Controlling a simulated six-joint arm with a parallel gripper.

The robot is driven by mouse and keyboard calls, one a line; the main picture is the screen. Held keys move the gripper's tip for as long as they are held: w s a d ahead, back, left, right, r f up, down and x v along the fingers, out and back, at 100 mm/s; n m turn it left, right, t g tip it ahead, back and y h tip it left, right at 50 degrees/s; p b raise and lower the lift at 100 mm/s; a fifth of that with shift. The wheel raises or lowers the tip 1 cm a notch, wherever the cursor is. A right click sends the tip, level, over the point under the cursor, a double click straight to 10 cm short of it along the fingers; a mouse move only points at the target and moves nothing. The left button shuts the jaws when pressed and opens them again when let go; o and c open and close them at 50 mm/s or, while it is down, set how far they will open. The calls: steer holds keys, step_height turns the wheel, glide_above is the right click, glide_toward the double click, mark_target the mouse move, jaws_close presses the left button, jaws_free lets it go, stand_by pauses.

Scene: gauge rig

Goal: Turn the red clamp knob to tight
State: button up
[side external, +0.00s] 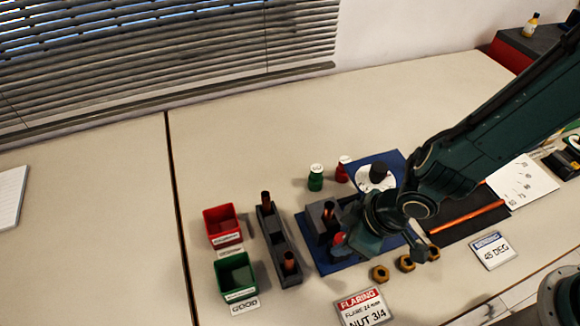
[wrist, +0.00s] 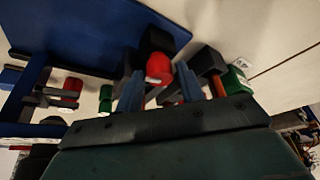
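The red clamp knob (side external: 338,238) shows in the side view low on the front of a dark clamp block (side external: 322,215), partly hidden by my gripper. In the wrist view the red knob (wrist: 159,68) sits by the fingertips, in line with the gap between them. My gripper (wrist: 160,76) has its two bluish fingers apart, one to each side of the knob, with nothing visibly held. In the side view my gripper (side external: 348,246) is low, right beside the knob. Whether the fingers touch the knob cannot be told. No tight mark is readable.
A copper tube (side external: 328,214) stands in the clamp block on a blue plate (side external: 318,262). A grey rack (side external: 278,245) with tubes, a red bin (side external: 222,224) and a green bin (side external: 236,276) stand left. Brass nuts (side external: 380,274) lie in front. Green and red bottles (side external: 315,178) stand behind.

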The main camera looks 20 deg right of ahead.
steer(key=shift+r, duration=0.1)
steer(key=v, duration=1.3)
steer(key=shift+r, duration=0.35)
steer(key=shift+d, duration=0.1)
stand_by(0.5)
steer(key=shift+w+d+n+g, duration=0.35)
steer(key=shift+n+g, duration=0.05)
steer(key=shift+n, duration=0.6)
steer(key=shift+f, duration=0.2)
steer(key=shift+a+x, duration=0.15)
steer(key=shift+x, duration=3.25)
steer(key=shift+a+x, duration=0.15)
steer(key=shift+x, duration=3.2)
steer(key=shift+r, duration=0.1)
